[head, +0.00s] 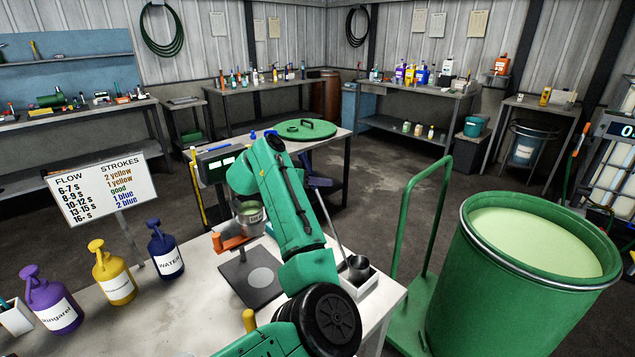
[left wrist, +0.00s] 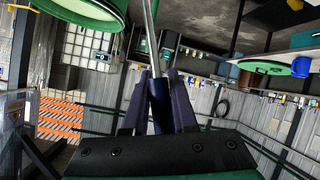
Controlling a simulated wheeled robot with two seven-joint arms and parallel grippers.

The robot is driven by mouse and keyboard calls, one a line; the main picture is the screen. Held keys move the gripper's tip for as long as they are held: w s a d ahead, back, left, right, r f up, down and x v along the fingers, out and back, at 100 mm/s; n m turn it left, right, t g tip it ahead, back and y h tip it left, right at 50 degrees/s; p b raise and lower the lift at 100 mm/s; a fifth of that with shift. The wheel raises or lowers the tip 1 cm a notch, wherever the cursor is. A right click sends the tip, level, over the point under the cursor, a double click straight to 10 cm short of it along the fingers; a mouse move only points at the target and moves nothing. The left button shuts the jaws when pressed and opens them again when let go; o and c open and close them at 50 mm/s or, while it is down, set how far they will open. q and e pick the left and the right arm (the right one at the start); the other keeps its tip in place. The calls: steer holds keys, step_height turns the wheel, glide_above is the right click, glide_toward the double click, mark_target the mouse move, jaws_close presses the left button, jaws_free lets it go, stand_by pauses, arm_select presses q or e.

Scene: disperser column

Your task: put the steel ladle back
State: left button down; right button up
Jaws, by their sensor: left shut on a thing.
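The steel ladle (head: 335,226) has a thin rod that slants down to a small grey cup (head: 358,267). The cup is in or just above a white open holder (head: 365,284) at the bench's right edge; I cannot tell whether it touches. My left gripper (head: 318,184) is mostly behind my green arm in the head view. In the left wrist view the gripper (left wrist: 162,98) is shut on the ladle's dark blue grip, with the steel rod (left wrist: 150,38) running up out of the jaws. My right gripper is not in view.
A green drum (head: 525,305) of pale liquid stands right of the bench, beside a green trolley (head: 420,300). A small pail (head: 250,215) and a dark plate (head: 250,285) are left of my arm. Purple, yellow and blue pump bottles stand at the bench's left.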

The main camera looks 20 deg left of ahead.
arm_select(q)
steer(key=c, duration=0.7)
jaws_free()
steer(key=shift+d+f, duration=0.2)
steer(key=shift+f, duration=0.4)
steer(key=shift+o, duration=0.4)
steer(key=shift+w, duration=0.4)
steer(key=v, duration=1.4)
steer(key=shift+s+r, duration=0.2)
steer(key=shift+r, duration=0.05)
